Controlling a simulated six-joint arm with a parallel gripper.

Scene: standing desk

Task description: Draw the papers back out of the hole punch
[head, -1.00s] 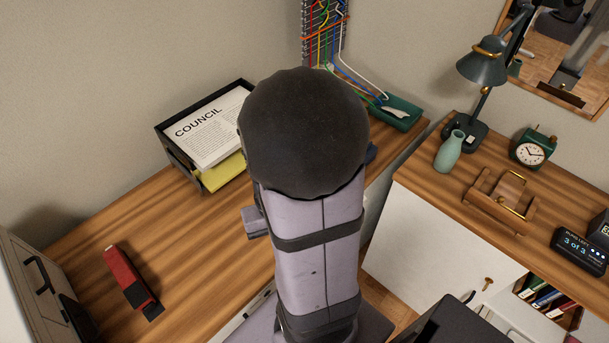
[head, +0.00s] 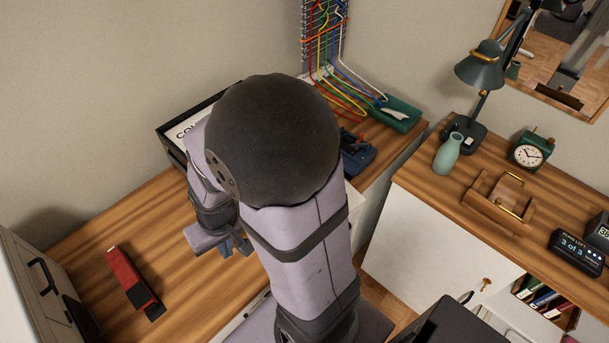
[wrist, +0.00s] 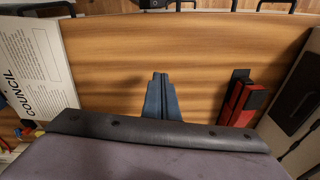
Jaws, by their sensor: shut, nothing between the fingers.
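The dark blue hole punch (head: 358,158) stands on the desk right of my arm in the head view, partly hidden by it. I cannot tell whether papers are in its slot. A printed sheet headed COUNCIL (head: 183,130) lies in the black tray in the head view, mostly hidden behind my arm. It also shows at the left of the wrist view (wrist: 38,60). My gripper (head: 236,247) is above the open desk, apart from the punch and the sheet. In the wrist view its blue fingers (wrist: 160,76) are together and empty.
A red stapler (head: 130,277) lies on the desk at front left, beside a beige drawer unit (head: 35,265). A green tray (head: 398,115) and coloured wires (head: 335,75) are at the back. Bare desk (head: 90,230) is clear between sheet and stapler.

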